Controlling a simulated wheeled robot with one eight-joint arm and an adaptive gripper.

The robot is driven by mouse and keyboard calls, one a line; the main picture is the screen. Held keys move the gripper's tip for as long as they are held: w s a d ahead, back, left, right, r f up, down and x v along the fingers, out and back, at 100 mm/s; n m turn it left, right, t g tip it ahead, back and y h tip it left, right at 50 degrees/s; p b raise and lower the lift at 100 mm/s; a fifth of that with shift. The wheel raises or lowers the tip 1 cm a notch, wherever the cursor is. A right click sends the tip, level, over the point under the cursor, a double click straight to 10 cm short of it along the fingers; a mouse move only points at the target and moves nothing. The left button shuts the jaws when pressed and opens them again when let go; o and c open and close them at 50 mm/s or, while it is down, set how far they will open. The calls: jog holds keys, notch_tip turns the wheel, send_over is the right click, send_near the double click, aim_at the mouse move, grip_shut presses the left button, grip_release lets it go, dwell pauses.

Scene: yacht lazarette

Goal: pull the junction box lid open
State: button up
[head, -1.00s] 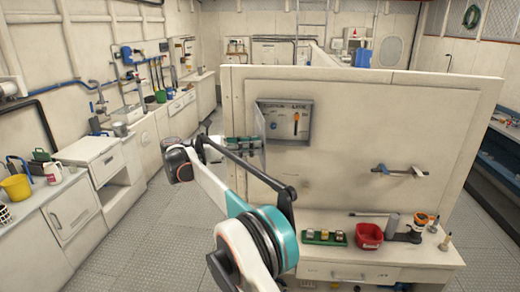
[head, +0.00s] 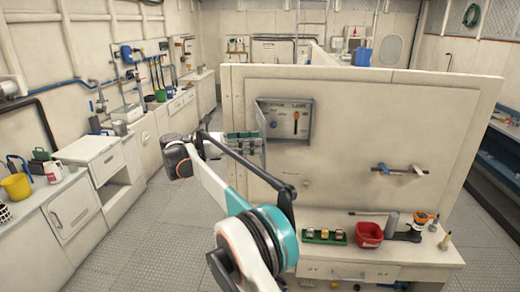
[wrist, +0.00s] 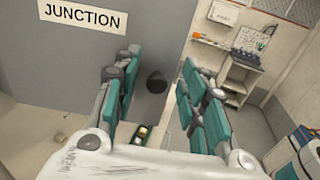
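The grey junction box (head: 291,121) is on the front of the white partition. In the wrist view the lid (wrist: 85,55) is a grey panel with a "JUNCTION" label (wrist: 82,16) and a dark round knob (wrist: 157,83). My gripper (head: 250,138) is beside the lid. In the wrist view my gripper (wrist: 158,72) has its teal fingers apart, with the knob visible in the gap and no clear contact on it.
A ledge below the box holds a red bin (head: 369,235), a green tray (head: 324,236) and an orange-topped item (head: 423,218). A bar on brackets (head: 400,170) sticks out from the partition at right. Cabinets (head: 75,210) line the left wall, with open floor between.

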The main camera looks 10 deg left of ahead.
notch_tip(320, 180, up, 9)
jog(key=shift+d+r, duration=0.15)
dwell(0.4)
